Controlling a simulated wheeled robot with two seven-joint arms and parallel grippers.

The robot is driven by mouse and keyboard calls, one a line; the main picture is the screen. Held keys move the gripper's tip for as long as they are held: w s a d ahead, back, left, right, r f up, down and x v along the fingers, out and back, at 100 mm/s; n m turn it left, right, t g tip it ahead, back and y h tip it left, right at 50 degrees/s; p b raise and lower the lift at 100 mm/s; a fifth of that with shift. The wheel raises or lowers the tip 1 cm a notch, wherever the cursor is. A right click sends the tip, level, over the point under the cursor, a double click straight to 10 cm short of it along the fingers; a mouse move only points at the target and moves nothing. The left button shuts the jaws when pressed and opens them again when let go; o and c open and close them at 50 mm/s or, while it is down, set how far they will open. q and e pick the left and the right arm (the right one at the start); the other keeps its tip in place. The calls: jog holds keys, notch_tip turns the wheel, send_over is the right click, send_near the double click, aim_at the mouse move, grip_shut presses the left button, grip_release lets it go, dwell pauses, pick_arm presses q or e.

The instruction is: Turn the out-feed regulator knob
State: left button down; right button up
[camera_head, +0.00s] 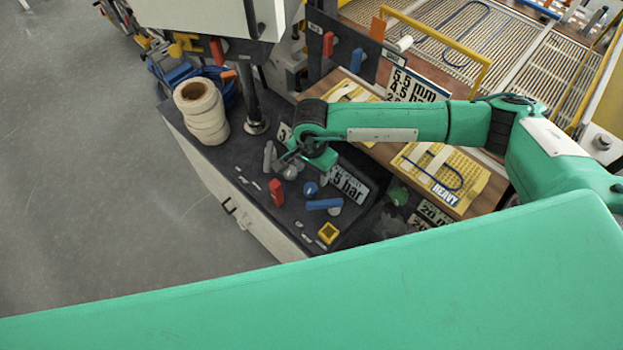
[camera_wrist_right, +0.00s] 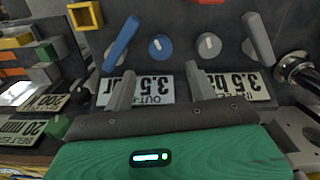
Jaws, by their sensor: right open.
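The out-feed regulator knob is a round blue dial with a white pointer mark, on the dark panel (camera_head: 310,188); it also shows in the right wrist view (camera_wrist_right: 161,46). In the head view my right gripper (camera_head: 296,163) hangs over the panel beside the knobs. My left gripper is not in view.
A grey knob (camera_wrist_right: 208,45) sits right beside the blue one. A blue lever (camera_wrist_right: 122,43) and a grey lever (camera_wrist_right: 258,38) flank the knobs. A red handle (camera_head: 277,192), a yellow square part (camera_head: 328,233) and white rolls (camera_head: 201,110) stand on the same dark surface.

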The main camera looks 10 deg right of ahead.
aim_at(312, 187)
notch_tip(312, 187, down, 4)
jog(key=shift+w+r+p, duration=0.15)
jog(key=shift+r+p, duration=0.05)
jog(key=shift+p, duration=0.5)
notch_tip(312, 187, down, 3)
jog(key=shift+r+p, duration=0.2)
jog(key=shift+p, duration=0.2)
jog(key=shift+f, duration=0.85)
jog(key=c, duration=1)
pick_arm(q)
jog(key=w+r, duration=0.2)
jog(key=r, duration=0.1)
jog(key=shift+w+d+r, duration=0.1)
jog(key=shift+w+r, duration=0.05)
